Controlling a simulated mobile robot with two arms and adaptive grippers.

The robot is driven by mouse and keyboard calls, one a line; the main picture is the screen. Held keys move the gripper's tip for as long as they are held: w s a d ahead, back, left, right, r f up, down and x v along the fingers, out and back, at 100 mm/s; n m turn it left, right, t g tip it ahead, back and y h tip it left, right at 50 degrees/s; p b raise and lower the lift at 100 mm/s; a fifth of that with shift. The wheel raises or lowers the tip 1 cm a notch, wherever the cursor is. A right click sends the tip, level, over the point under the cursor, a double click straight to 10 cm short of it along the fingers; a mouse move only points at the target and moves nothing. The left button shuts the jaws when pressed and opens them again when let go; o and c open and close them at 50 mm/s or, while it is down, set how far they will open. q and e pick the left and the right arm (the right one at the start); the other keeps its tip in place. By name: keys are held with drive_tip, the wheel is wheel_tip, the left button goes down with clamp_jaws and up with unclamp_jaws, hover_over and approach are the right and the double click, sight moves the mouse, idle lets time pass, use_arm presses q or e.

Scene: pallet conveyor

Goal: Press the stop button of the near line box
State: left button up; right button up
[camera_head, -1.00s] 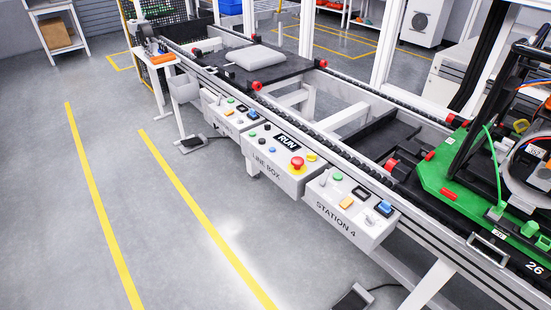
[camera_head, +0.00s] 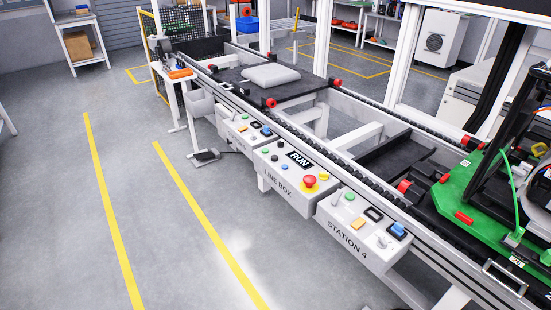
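The near line box (camera_head: 280,188) is a white box labelled LINE BOX, mounted on the near side of the conveyor between two similar boxes. Its sloping top carries a dark display (camera_head: 299,159) reading RUN. Small green, dark and blue buttons lie left of and below the display. A large red mushroom button (camera_head: 310,181) stands at the box's right end, with yellow beside it. The small buttons' markings are too small to read. Neither of my grippers shows in the head view, and nothing covers the box top.
The STATION 4 box (camera_head: 349,239) adjoins on the right; another control box (camera_head: 240,133) is on the left. The conveyor carries a dark pallet with a grey part (camera_head: 270,77) and a green pallet (camera_head: 462,202). A foot pedal (camera_head: 205,156) lies on the floor. The near floor is clear.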

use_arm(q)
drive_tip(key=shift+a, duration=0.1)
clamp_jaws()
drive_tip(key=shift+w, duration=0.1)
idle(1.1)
